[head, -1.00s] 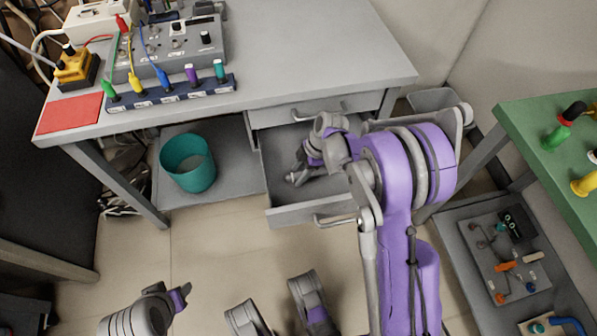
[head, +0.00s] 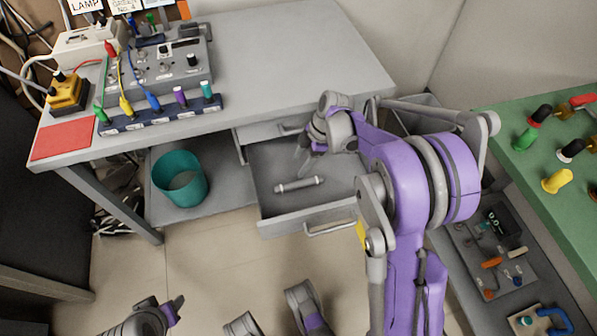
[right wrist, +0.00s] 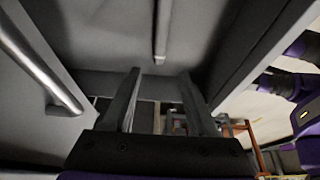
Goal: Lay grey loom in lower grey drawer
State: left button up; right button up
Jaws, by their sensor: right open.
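The grey loom (head: 299,184), a short grey rod, lies on the floor of the pulled-out lower grey drawer (head: 290,222). In the right wrist view the loom (right wrist: 162,32) shows beyond the fingertips, lying apart from them. My right gripper (head: 308,162) is over the drawer, just behind the loom in the head view, and its fingers are apart and empty (right wrist: 158,78). My left gripper (head: 174,309) is low at the bottom left, far from the drawer; its opening is unclear.
The upper drawer (head: 268,131) sits above the open one, under the desk top (head: 290,60). A teal bin (head: 180,178) stands left of the drawer. A green table (head: 565,180) is at the right. Clear floor lies in front of the drawer.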

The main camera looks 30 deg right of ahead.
jog(key=s+a+r+m+t+h, duration=0.1)
jog(key=s+a+r+m, duration=0.1)
jog(key=s+m, duration=0.3)
jog(key=s+a+r+m+t+h, duration=0.1)
jog(key=s+a+r+m, duration=0.1)
jog(key=s+m, duration=0.3)
jog(key=s+a+r+m+t+h, duration=0.1)
jog(key=s+a+m, duration=0.3)
jog(key=s, duration=0.7)
jog(key=shift+s+a+r+m+t+h, duration=0.35)
jog(key=shift+r+m+h, duration=0.25)
jog(key=shift+r, duration=0.25)
